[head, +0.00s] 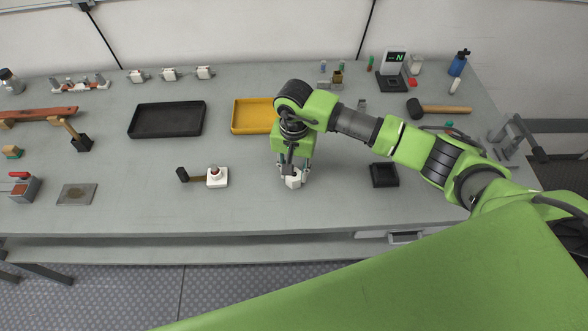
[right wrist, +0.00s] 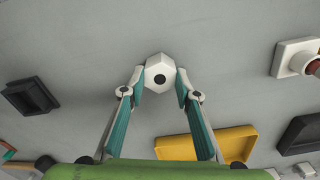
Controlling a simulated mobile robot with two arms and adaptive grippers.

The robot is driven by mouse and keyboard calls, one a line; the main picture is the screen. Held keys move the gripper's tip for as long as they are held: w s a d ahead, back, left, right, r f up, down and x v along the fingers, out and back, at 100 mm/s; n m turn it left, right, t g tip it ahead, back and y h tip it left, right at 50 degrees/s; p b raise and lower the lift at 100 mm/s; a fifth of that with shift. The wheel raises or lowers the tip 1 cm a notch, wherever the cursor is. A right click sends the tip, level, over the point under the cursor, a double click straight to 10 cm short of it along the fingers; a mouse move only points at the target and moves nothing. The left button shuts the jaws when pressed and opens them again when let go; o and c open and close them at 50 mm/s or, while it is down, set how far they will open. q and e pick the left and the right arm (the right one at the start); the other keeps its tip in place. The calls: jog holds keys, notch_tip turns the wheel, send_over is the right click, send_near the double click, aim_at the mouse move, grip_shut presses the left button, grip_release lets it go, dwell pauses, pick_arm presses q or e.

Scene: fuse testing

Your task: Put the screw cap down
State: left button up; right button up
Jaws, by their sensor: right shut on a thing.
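The screw cap (right wrist: 160,76) is white and many-sided, with a dark round spot in its middle. My right gripper (right wrist: 160,80) is shut on it, with one fingertip on each side. In the head view the cap (head: 293,181) shows below my right gripper (head: 293,176), low over the front middle of the table (head: 250,212). I cannot tell whether it touches the table top. The fingers hide part of it in the head view. My left gripper is not in view.
A white fuse base (head: 218,181) stands left of the cap, and a small black tray (head: 384,184) lies to its right. A yellow tray (head: 240,121) and a large black tray (head: 167,133) lie behind. The table around the cap is bare.

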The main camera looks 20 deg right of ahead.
jog(key=o, duration=1.1)
jog(key=shift+c, duration=0.2)
jog(key=shift+r, duration=0.1)
notch_tip(320, 180, up, 12)
jog(key=b, duration=0.3)
